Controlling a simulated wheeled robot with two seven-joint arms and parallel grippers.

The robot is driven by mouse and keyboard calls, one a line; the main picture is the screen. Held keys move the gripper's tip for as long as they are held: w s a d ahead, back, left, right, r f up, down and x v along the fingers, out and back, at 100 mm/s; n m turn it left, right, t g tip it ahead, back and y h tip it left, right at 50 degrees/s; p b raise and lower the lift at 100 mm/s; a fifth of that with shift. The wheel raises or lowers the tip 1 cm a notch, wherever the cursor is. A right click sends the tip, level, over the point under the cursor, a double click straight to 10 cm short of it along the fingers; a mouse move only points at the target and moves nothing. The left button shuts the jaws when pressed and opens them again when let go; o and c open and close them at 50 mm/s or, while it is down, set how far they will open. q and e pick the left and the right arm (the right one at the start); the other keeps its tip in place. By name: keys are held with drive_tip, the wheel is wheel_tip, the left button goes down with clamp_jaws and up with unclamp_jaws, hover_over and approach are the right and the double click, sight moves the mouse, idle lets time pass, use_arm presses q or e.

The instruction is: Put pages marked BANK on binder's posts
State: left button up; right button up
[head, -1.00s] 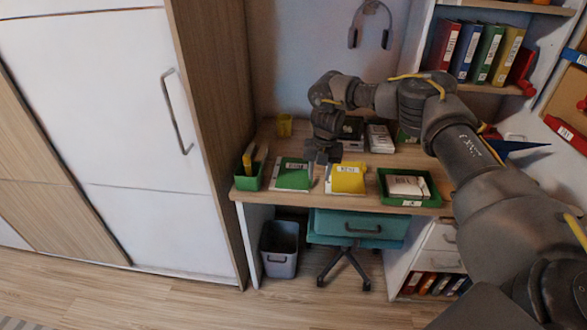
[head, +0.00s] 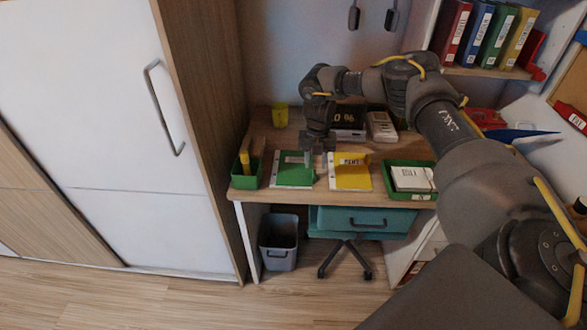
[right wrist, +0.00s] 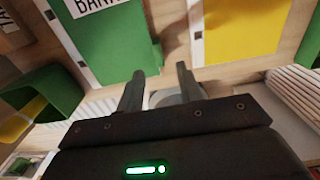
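A green sheet (head: 293,172) with a white label and a white left edge lies on the desk. The right wrist view also shows the green sheet (right wrist: 105,45), where its partly cut label (right wrist: 95,5) reads BANK. A yellow labelled sheet (head: 350,175) with a white left strip lies to its right. My right gripper (head: 318,160) hangs pointing down over the desk between the two sheets. I cannot make out binder posts. My left gripper is not in view.
A green box (head: 246,175) stands left of the sheets. A green tray (head: 397,197) with white paper is at the right. Several coloured binders (head: 487,38) stand on the shelf. A grey bin (head: 278,243) is below.

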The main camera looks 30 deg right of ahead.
sight(314, 174)
drive_tip(key=shift+f, duration=0.65)
wheel_tip(314, 174, down, 4)
drive_tip(key=shift+w+r+p, duration=0.15)
drive_tip(key=shift+r+p, duration=0.1)
drive_tip(key=shift+p, duration=0.15)
drive_tip(key=shift+f, duration=0.25)
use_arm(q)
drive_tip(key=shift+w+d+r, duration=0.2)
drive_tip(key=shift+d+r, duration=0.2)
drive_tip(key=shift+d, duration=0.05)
use_arm(e)
drive_tip(key=shift+c, duration=0.5)
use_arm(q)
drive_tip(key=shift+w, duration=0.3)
use_arm(e)
clamp_jaws()
